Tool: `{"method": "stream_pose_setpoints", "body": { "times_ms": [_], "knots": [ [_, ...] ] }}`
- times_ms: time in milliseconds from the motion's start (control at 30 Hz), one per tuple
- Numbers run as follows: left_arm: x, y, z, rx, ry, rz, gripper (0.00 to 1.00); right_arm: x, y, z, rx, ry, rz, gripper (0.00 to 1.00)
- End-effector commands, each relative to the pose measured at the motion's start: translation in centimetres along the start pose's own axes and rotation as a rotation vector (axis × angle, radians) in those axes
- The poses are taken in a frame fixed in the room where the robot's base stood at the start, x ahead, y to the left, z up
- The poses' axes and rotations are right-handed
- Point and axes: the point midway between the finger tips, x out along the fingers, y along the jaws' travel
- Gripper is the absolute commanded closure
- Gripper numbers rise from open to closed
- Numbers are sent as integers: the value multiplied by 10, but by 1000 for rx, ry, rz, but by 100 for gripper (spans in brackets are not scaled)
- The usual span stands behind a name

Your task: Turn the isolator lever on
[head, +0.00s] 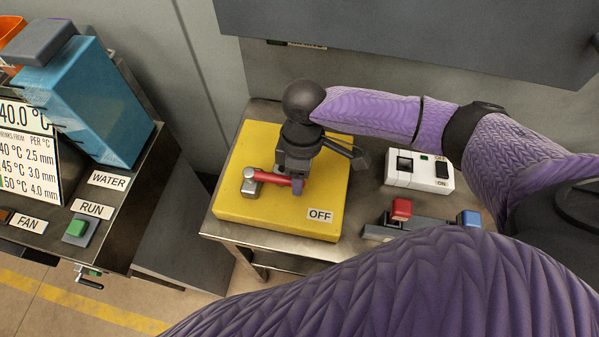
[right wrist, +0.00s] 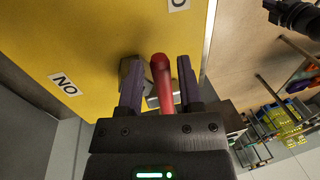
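The isolator is a yellow box (head: 235,205) on a metal table, with an OFF label (head: 320,215) at its front right corner. Its red lever (head: 268,176) runs sideways from a grey metal pivot (head: 250,185). My right gripper (head: 295,180) reaches down over the box at the lever. In the right wrist view the red lever (right wrist: 162,80) lies between the two open fingers of the gripper (right wrist: 160,85), with a gap on its right side. An ON label (right wrist: 64,84) shows upside down there, on the box's left part. My left gripper is not in view.
A white switch box (head: 420,175) and a grey unit with a red button (head: 401,208) and a blue button (head: 469,219) stand right of the yellow box. A panel with a green RUN button (head: 76,229) stands left. A grey cabinet (head: 430,35) overhangs behind.

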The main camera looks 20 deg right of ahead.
Motion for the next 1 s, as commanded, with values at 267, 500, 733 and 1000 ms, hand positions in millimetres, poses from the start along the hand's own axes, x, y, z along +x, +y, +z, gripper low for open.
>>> {"method": "stream_pose_setpoints", "body": {
  "times_ms": [267, 500, 733, 1000],
  "knots": [
    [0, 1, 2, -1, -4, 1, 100, 0, 0, 0, 0, 0, 0, 100],
    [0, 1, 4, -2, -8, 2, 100, 0, 0, 0, 0, 1, 0, 100],
    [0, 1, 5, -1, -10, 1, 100, -1, 0, 0, 0, 1, 0, 100],
    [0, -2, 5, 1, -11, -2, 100, -1, 0, 0, 0, 1, 1, 100]
  ]
}}
